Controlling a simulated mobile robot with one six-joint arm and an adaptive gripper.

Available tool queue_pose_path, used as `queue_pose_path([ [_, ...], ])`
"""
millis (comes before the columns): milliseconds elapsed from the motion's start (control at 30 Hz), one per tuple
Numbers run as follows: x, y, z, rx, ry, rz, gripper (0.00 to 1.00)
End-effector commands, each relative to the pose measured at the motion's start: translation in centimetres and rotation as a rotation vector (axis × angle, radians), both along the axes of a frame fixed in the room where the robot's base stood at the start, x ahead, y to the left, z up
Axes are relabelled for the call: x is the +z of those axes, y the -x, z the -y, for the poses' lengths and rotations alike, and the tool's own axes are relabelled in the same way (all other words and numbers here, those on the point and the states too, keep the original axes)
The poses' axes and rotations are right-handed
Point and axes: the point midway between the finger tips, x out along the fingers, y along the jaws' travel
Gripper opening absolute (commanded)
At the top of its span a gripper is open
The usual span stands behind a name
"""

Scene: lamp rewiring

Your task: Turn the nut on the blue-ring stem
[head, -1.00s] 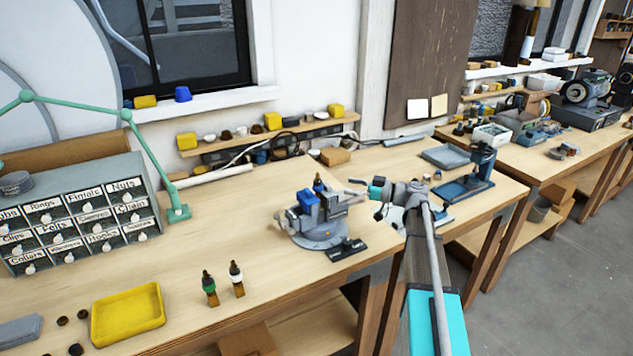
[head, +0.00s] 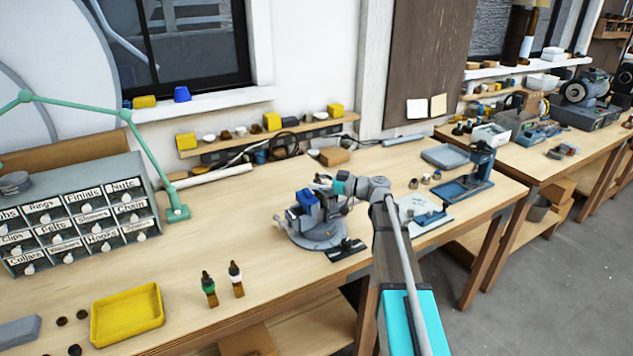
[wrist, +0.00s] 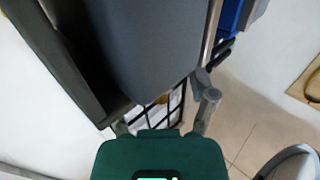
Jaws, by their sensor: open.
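A grey vise (head: 322,234) with blue parts stands on the bench in the head view. My gripper (head: 323,181) is at the upper part of the vise, coming from the right. It is open. The blue-ring stem and its nut cannot be made out there now; my gripper and wrist cover that spot. In the wrist view the green gripper body and a grey finger show at the bottom, beside a large dark grey shape very close to the camera. I cannot tell whether the fingers touch the nut.
A green-ringed stem (head: 209,289) and a white-ringed stem (head: 236,279) stand at the bench's front, near a yellow tray (head: 128,314). A labelled drawer cabinet (head: 75,215) and green lamp arm (head: 150,165) stand left. A blue press stand (head: 478,175) is right.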

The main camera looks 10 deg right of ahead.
Motion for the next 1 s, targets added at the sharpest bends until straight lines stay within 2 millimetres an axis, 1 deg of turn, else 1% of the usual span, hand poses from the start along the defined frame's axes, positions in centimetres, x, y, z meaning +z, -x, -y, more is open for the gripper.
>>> queue_pose_path([
  [167,0.00,0.00,-0.02,0.000,0.000,0.000,0.73],
  [200,0.00,0.01,-0.03,0.001,0.000,0.000,0.69],
  [367,0.00,0.02,-0.05,0.001,0.000,0.000,0.39],
  [500,0.00,0.01,-0.07,0.001,0.000,0.000,0.13],
  [567,0.00,0.01,-0.07,0.001,0.000,0.000,0.02],
  [600,0.00,0.01,-0.09,0.001,0.000,0.000,0.00],
  [1000,0.01,0.13,-0.24,-0.032,-0.001,0.000,0.00],
])
